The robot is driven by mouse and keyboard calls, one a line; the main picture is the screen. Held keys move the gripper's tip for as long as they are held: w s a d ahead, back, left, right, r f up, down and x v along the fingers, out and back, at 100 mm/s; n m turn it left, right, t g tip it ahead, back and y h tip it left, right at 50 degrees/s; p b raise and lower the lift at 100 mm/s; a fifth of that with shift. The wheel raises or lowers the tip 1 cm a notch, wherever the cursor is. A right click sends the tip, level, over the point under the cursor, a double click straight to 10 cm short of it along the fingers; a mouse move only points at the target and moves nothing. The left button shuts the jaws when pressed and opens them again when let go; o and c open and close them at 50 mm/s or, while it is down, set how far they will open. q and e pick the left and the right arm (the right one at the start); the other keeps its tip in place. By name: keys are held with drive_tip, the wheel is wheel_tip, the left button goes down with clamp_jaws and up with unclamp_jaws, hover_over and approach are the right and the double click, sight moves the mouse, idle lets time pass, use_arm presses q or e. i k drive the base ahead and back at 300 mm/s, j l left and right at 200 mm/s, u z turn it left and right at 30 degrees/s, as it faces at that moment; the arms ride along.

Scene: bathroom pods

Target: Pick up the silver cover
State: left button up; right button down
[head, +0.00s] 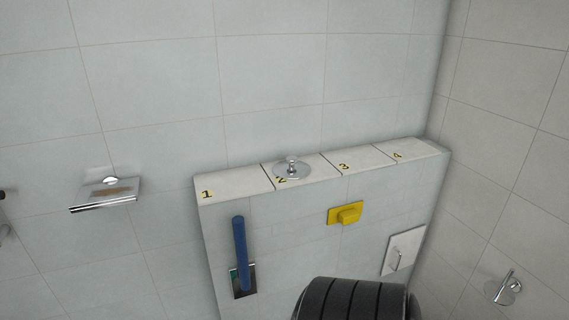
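The silver cover (291,171) is a shiny round disc with a small knob on top. It lies flat, knob up, on the ledge section marked 2, and partly covers that number. Neither of my grippers shows in the head view. Nothing is touching the cover.
The tiled ledge (233,182) has sections marked 1 to 4; the others are bare. A blue bar (240,240), a yellow block (347,214) and a white panel with a handle (404,251) are on its front. A chrome holder (106,194) is on the wall at left.

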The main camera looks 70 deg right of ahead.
sight(290, 168)
drive_tip(key=z, duration=2.25)
drive_tip(key=k+j, duration=0.1)
drive_tip(key=j, duration=0.75)
